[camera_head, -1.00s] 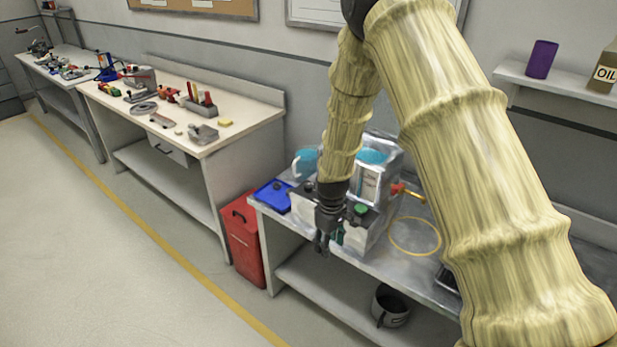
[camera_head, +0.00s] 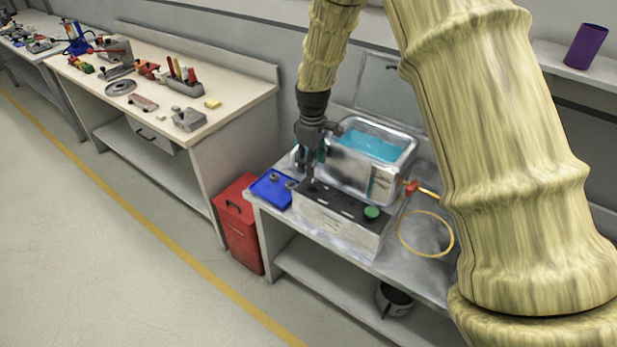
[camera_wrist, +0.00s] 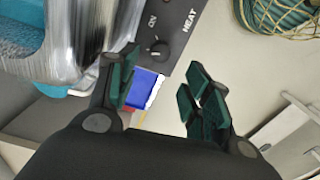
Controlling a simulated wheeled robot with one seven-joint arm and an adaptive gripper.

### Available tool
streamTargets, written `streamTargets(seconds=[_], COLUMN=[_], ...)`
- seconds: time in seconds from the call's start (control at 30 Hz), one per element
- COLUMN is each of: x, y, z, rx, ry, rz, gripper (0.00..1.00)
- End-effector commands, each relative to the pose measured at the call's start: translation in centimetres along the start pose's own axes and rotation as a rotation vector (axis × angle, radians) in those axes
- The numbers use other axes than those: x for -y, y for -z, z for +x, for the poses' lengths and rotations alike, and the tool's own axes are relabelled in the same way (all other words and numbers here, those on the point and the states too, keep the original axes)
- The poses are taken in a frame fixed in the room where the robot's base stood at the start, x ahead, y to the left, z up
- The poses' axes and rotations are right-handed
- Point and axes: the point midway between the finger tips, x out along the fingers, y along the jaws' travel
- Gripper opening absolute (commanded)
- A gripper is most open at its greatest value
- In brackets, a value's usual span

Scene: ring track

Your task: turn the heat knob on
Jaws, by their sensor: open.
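The heat knob (camera_wrist: 158,48) is a small black dial with a white pointer line, on a dark panel (camera_wrist: 172,22) lettered HEAT and ON. The panel is the top of a grey control box (camera_head: 335,225) in front of a metal bath (camera_head: 370,165) with blue liquid. My gripper (camera_head: 311,172) points down over the left end of the box. In the wrist view its green-padded fingers (camera_wrist: 162,88) are apart with nothing between them, and the knob shows beyond them, left of centre. I cannot see any contact with it.
A green button (camera_head: 372,212) sits on the box's right end. A blue tray (camera_head: 271,189) lies left of the box, a yellow ring (camera_head: 402,240) to its right. A red bin (camera_head: 238,225) stands beside the bench. The floor at left is clear.

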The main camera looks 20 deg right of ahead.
Motion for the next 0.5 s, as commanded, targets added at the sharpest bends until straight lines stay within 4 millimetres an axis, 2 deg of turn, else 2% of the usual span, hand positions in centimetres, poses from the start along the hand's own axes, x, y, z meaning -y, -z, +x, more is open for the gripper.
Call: streamTargets(seconds=[0.3,0.5], x=[-0.8,-0.8], y=[1.0,1.0], z=[5.1,7.5], rx=[0.011,0.012], ry=[0.010,0.010], rz=[0.000,-0.002], gripper=[0.49,0.49])
